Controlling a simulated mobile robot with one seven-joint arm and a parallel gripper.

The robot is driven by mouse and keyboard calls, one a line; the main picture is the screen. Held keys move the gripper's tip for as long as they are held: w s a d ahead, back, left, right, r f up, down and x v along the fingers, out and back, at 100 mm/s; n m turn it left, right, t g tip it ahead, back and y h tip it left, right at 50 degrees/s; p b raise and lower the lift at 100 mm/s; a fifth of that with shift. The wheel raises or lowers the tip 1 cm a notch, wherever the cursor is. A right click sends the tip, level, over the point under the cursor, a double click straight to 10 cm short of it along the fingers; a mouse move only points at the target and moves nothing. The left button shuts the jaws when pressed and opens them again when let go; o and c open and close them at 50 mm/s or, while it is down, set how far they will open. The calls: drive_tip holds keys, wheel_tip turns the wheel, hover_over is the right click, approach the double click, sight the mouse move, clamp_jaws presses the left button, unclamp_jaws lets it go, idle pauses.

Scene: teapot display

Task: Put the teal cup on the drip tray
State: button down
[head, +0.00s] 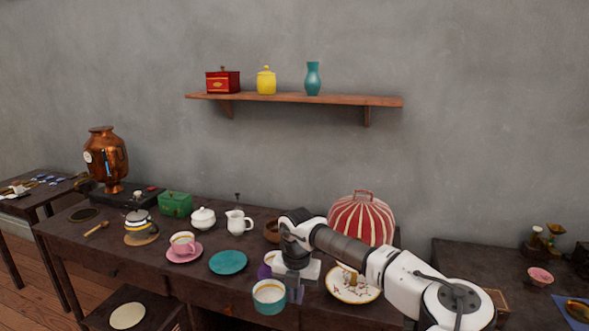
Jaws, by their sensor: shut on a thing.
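The teal cup (268,299), teal outside with a pale inside, is at the front edge of the long dark table. My gripper (287,288) points down at the cup's right side and is shut on it. The fingertips are small here and partly hidden by the cup. I cannot tell whether the cup touches the table or hangs just before its edge. A dark round piece (85,214) with a thin rim, which looks like the drip tray, lies at the table's left end, before the copper samovar (107,157). Nothing stands on it.
Between cup and tray are a teal saucer (228,262), a pink cup (183,242) on a pink saucer, a glass teapot (139,224), a white creamer (238,222) and a wooden spoon (97,229). A striped tea cosy (361,218) and patterned plate (352,292) are near my arm.

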drive_tip(key=s+f+m, duration=0.3)
drive_tip(key=f+m, duration=1.2)
drive_tip(key=m, duration=0.2)
drive_tip(key=s+f+m, duration=0.4)
drive_tip(key=f+m, duration=1.1)
drive_tip(key=m, duration=0.1)
drive_tip(key=s+f, duration=0.3)
drive_tip(key=s, duration=0.5)
drive_tip(key=w+r, duration=0.3)
drive_tip(key=r, duration=0.2)
drive_tip(key=shift+w+a+r, duration=0.2)
drive_tip(key=shift+w+r, duration=0.1)
